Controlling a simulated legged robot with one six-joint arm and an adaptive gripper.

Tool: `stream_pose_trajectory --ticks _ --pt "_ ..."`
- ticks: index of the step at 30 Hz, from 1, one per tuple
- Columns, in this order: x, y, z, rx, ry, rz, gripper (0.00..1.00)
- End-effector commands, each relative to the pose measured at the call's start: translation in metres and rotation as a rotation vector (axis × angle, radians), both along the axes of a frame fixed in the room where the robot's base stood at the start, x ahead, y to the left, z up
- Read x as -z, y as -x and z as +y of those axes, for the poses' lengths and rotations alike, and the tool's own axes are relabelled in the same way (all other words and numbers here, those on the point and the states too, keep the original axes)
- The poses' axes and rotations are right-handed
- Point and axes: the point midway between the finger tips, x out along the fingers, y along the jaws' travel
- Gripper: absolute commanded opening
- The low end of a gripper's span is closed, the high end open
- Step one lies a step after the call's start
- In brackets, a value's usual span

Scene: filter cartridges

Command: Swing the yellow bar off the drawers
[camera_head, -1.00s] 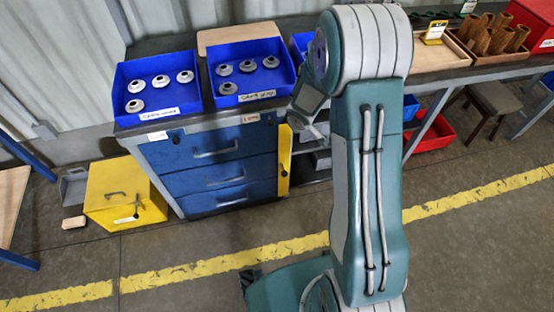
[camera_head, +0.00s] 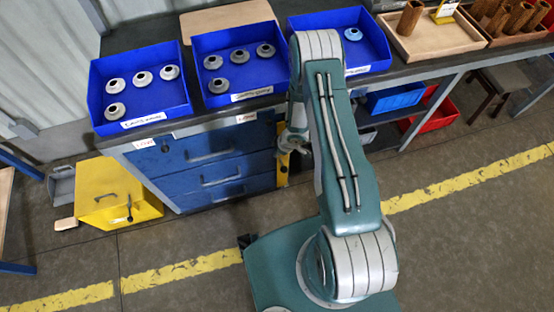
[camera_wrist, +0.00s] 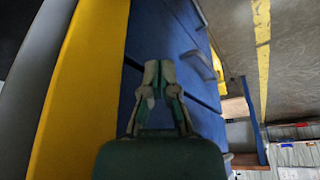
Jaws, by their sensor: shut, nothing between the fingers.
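The yellow bar (camera_head: 283,168) stands upright at the right edge of the blue drawers (camera_head: 215,172) in the head view, partly hidden by my arm. In the wrist view the bar (camera_wrist: 88,75) fills a broad band on the left, with the blue drawer front (camera_wrist: 160,30) beside it. My gripper (camera_wrist: 158,70) is shut and empty, its fingertips in front of the blue face just to the right of the bar's edge there. I cannot tell whether they touch anything. In the head view the fingers are hard to make out near the bar.
Blue trays of grey round parts (camera_head: 128,126) stand on the bench top. A yellow box (camera_head: 115,195) sits on the floor left of the drawers. Right of them are a blue bin (camera_head: 395,97) and a red bin (camera_head: 435,112). The floor in front is open.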

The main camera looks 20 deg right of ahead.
Motion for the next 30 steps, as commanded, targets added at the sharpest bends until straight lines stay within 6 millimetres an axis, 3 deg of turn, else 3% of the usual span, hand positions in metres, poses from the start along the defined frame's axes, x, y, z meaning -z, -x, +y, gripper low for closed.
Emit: stream_pose_trajectory --ticks 14,30 --pt "0.008 0.0 0.002 -0.003 -0.003 0.004 0.0" --pt "0.09 -0.016 0.028 -0.005 -0.003 0.003 0.0"
